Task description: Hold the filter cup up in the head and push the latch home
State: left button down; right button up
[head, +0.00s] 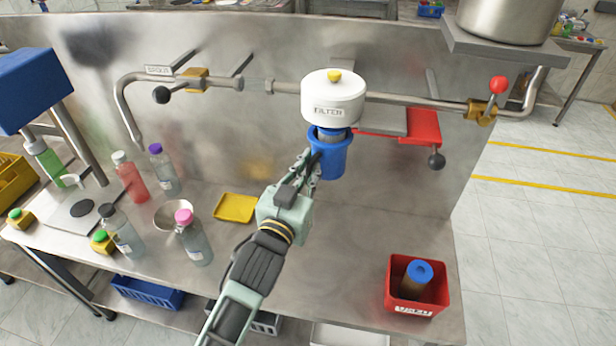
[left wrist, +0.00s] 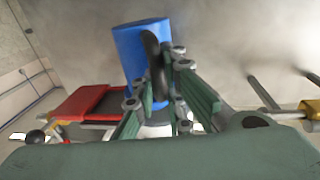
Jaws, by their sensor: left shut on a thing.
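The white filter head (head: 333,112), marked FILTER with a yellow knob on top, is on the pipe along the steel back panel. A filter element (head: 333,136) hangs below it. The blue filter cup (head: 328,158) is upright around the element's lower part, its rim a little below the head. My left gripper (head: 312,172) is shut on the cup's handle; in the left wrist view the fingers close on the dark handle (left wrist: 155,58) of the blue cup (left wrist: 133,52). A red latch plate (head: 424,127) with a black ball lever (head: 437,160) is right of the head. My right gripper is not in view.
A red bin (head: 391,303) with a blue-topped cartridge (head: 420,274) stands at the bench's front right. Several bottles, a round bowl and a yellow tray (head: 235,208) are on the left. A red-knobbed valve (head: 498,85) is on the right pipe. The bench below the cup is clear.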

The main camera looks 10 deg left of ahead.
aim_at(314, 144)
pick_arm(q)
jog(key=shift+w+r, duration=0.3)
jog(key=shift+w, duration=0.5)
jog(key=shift+w+r+p, duration=0.1)
jog(key=shift+r+p, duration=1.85)
jog(key=shift+p, duration=0.05)
jog(key=shift+r, duration=0.1)
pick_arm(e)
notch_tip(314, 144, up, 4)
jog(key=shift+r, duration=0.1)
pick_arm(q)
jog(key=shift+p, duration=0.3)
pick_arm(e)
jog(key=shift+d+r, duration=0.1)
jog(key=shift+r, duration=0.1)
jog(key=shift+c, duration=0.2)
